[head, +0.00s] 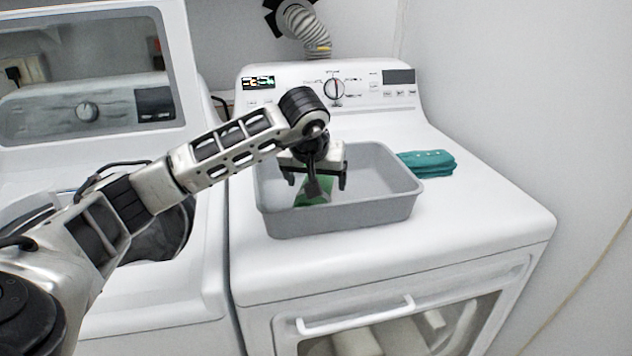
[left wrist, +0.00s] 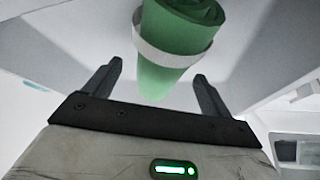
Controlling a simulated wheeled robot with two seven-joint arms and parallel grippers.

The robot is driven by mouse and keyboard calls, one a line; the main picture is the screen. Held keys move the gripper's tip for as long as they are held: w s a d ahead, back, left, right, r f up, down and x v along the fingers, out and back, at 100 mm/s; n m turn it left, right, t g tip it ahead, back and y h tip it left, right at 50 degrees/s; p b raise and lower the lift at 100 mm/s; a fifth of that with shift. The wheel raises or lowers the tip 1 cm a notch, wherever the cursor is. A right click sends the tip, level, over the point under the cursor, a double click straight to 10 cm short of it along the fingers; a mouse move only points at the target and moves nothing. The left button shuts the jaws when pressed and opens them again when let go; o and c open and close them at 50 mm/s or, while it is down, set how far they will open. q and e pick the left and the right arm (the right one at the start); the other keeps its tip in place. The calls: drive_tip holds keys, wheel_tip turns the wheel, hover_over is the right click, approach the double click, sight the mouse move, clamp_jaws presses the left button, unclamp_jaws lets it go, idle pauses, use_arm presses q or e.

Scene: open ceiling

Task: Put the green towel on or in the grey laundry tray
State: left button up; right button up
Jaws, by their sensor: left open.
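The grey laundry tray (head: 340,215) sits on top of the right-hand machine. A green towel (head: 302,198) is inside it, partly hidden by my left gripper (head: 313,182). In the left wrist view the green towel (left wrist: 168,82) is a roll with a pale band around it, between and beyond the fingertips. My left gripper (left wrist: 158,72) is open, its fingers apart from the roll on both sides. Whether the towel touches the tray floor is hard to tell. My right gripper is not in view.
A folded teal cloth (head: 428,163) lies on the machine top just right of the tray. The control panel (head: 370,88) rises behind. An open-lidded washer (head: 160,290) stands at left. The machine top (head: 480,215) is clear at front right, with a wall beyond.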

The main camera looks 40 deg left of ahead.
use_arm(q)
drive_tip(key=v, duration=1)
drive_tip(key=shift+s+r, duration=0.15)
drive_tip(key=shift+r, duration=0.15)
